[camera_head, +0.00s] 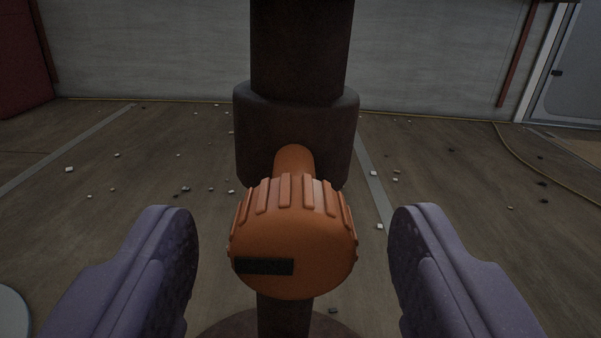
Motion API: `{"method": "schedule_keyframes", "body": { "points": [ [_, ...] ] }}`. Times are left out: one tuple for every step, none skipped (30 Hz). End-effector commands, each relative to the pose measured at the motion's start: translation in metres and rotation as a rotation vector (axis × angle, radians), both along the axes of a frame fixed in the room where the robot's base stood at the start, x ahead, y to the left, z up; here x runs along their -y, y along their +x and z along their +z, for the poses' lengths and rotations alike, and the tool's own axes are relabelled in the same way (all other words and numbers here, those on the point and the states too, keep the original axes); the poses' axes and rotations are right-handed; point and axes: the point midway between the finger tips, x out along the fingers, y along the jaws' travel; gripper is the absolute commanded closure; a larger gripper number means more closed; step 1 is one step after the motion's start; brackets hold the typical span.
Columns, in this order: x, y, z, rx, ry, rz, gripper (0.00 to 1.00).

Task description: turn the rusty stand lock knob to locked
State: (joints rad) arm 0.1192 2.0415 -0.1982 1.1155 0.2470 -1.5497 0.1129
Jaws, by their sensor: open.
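The lock knob (300,225) is orange, round and ribbed around its rim. It sits on a short orange stem in front of the stand's dark brown collar (255,130). A black bar mark on its face lies nearly level and points to the left. The stand's post (300,40) rises above the collar and a thinner post runs down below to a round base (335,327). My gripper (293,240) is open, with one purple finger on each side of the knob. Clear gaps show between the fingers and the knob.
The brown floor (100,215) is strewn with small pale and dark bits. A grey wall (150,50) stands behind. A red object (22,60) is at the far left and a door (570,75) at the far right. A thin yellow cable (530,165) lies on the floor at right.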

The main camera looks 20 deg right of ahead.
Motion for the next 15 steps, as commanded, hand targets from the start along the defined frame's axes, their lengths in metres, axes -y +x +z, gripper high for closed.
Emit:
{"method": "schedule_keyframes", "body": {
  "points": [
    [0.002, 0.007, -0.003, 0.003, -0.001, 0.0, 0.35],
    [0.003, 0.011, -0.003, 0.003, -0.001, 0.0, 0.35],
    [0.004, 0.014, -0.002, 0.003, -0.001, 0.0, 0.35],
    [0.005, 0.016, -0.002, 0.003, -0.001, 0.0, 0.35],
    [0.005, 0.018, -0.002, 0.002, -0.001, 0.0, 0.35],
    [0.006, 0.019, -0.001, 0.001, 0.0, 0.0, 0.35],
    [0.006, 0.02, -0.001, 0.0, 0.0, -0.001, 0.35],
    [0.006, 0.02, -0.001, 0.0, 0.0, -0.001, 0.35],
    [0.006, 0.02, 0.0, 0.0, 0.0, -0.001, 0.35],
    [0.006, 0.02, 0.0, 0.0, 0.0, -0.001, 0.35],
    [0.006, 0.02, 0.0, 0.0, 0.0, -0.001, 0.35],
    [0.006, 0.02, 0.0, 0.0, 0.0, -0.001, 0.35],
    [0.006, 0.02, 0.0, 0.0, 0.0, -0.001, 0.35],
    [0.006, 0.02, 0.0, 0.0, 0.0, -0.001, 0.4],
    [0.006, 0.02, 0.0, 0.0, 0.0, 0.0, 0.49]
  ]
}}
